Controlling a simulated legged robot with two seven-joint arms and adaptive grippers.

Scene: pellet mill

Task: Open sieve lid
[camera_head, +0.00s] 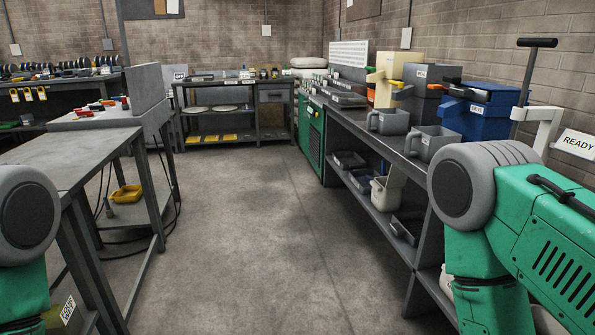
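A blue box (474,121) with a small white label stands on the right-hand bench. The label is too small to read for certain, and I cannot tell whether this box is the sieve. Its top looks closed, with an orange-and-black handled item over its back left. A dark grey labelled box (421,82) stands behind it. No sieve lid can be made out for certain. Parts of my arms show at the left and right edges, but neither gripper is in view.
A READY sign (577,143) is at right. A grey table (60,158) stands left. The floor (245,230) between is clear.

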